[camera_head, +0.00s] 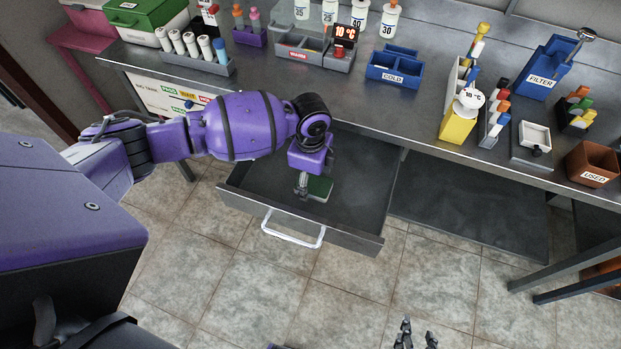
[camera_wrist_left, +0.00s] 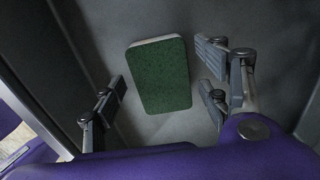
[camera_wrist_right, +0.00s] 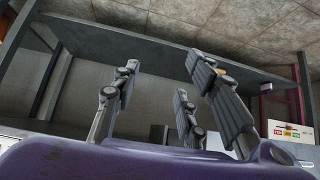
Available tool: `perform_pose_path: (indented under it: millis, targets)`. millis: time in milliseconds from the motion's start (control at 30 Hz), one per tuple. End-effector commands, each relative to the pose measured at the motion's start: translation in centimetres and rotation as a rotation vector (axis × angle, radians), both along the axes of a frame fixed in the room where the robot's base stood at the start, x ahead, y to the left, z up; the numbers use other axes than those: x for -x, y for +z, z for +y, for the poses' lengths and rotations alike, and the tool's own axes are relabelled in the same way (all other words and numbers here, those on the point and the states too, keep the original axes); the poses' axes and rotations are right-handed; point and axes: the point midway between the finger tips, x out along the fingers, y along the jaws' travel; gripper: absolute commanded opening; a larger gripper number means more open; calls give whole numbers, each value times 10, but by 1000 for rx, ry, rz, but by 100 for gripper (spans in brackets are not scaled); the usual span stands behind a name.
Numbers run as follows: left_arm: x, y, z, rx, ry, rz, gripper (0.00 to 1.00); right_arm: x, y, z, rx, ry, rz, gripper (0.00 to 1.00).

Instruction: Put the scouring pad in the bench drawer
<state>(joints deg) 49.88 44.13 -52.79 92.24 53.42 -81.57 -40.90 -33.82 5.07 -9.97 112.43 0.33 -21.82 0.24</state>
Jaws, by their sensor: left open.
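The scouring pad (camera_head: 319,188), green on top with a pale edge, lies on the floor of the open bench drawer (camera_head: 368,236). In the left wrist view the pad (camera_wrist_left: 160,76) lies flat inside the drawer, beyond and between the fingers. My left gripper (camera_head: 302,184) points down into the drawer, and in its wrist view the fingers (camera_wrist_left: 165,95) are spread with nothing between them. My right gripper (camera_head: 416,335) is at the bottom of the head view, away from the drawer. In its wrist view the fingers (camera_wrist_right: 165,85) are apart and empty.
The drawer's white handle (camera_head: 293,230) faces the tiled floor. The steel bench top above holds a blue COLD tray (camera_head: 394,66), a blue FILTER bin (camera_head: 545,70), a brown USED bin (camera_head: 591,165) and a yellow block (camera_head: 457,124). Floor in front of the drawer is clear.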

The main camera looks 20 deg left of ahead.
Motion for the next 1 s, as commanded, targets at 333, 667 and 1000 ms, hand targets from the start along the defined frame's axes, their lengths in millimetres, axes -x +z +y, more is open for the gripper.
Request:
perform_pose_path:
  millis: [333, 667, 1000]
  targets:
    - [-2, 73, 0, 1, -1, -9, 68, -5, 8, 2, -3, 6, -10, 40]
    - [-1, 116, 0, 0, -1, -3, 68, -2, 8, 4, -9, 1, -3, 40]
    - [-1, 119, 0, 0, -1, -3, 68, 1, 7, 6, -12, -5, 0, 40]
